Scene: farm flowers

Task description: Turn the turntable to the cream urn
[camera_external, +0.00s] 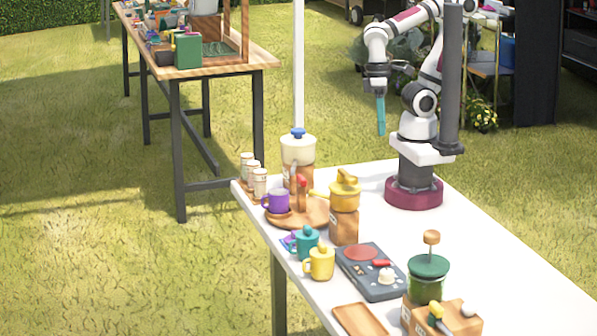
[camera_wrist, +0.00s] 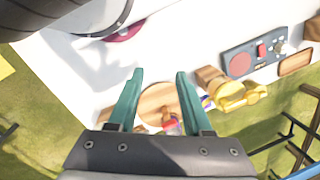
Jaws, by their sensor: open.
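The turntable (camera_external: 318,214) is a round wooden disc on the white table, with an upright red-tipped post (camera_external: 301,190) and a purple mug (camera_external: 277,201) at its left side. The cream urn (camera_external: 298,148), with a blue knob and brown lower part, stands just behind it. My gripper (camera_external: 381,132) has teal fingers pointing down, well above the table, right of the urn in the external view. In the wrist view my gripper (camera_wrist: 159,74) is open and empty, with part of the turntable (camera_wrist: 158,101) showing between its fingers. I cannot make out the urn there.
A yellow-lidded container (camera_external: 345,205) stands close to the turntable's right side. White jars (camera_external: 254,177) stand left of the urn. Teal (camera_external: 307,243) and yellow (camera_external: 321,263) mugs, a grey panel (camera_external: 370,270) and a green-lidded jar (camera_external: 428,278) are nearer the camera. The table's right side is clear.

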